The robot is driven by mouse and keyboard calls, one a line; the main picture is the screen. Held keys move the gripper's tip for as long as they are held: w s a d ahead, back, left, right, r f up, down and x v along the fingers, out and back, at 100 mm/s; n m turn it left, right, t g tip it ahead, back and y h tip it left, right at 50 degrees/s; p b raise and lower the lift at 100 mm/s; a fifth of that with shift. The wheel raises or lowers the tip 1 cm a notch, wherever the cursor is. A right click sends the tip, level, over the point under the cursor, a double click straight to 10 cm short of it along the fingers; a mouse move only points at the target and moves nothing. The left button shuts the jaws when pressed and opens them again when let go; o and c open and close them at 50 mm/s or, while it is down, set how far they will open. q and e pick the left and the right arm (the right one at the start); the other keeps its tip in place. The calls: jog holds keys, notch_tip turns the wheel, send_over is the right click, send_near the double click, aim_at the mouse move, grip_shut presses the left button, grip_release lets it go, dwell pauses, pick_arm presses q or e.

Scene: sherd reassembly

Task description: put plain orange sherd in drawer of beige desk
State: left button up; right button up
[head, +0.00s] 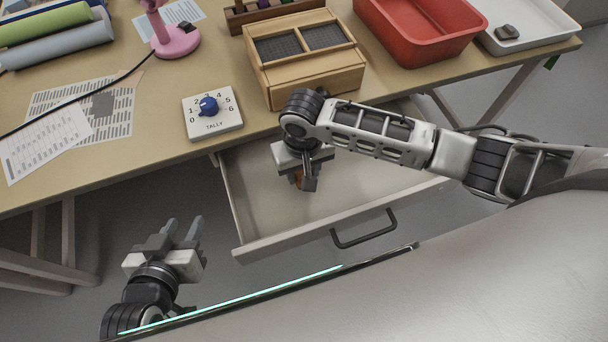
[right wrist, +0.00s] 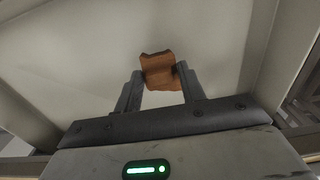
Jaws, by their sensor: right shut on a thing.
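The plain orange sherd (right wrist: 160,70) is between the fingertips of my right gripper (right wrist: 163,88), which is shut on it. In the head view my right gripper (head: 305,182) points down over the open drawer (head: 262,198) of the beige desk (head: 150,130), and only a small bit of the sherd (head: 298,176) shows there. The pale drawer floor lies behind the sherd in the right wrist view; I cannot tell whether the sherd touches it. My left gripper (head: 183,232) is open and empty, left of the drawer and in front of the desk.
On the desk stand a wooden box (head: 310,83) with dark panels, a red tray (head: 420,50), a white tray (head: 525,30) with a dark piece (head: 507,32), a tally dial (head: 212,112) and a pink lamp base (head: 175,40). The drawer handle (head: 364,232) juts out in front.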

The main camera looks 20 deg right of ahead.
jog(key=shift+f, duration=1.45)
jog(key=shift+f, duration=0.15)
jog(key=o, duration=1)
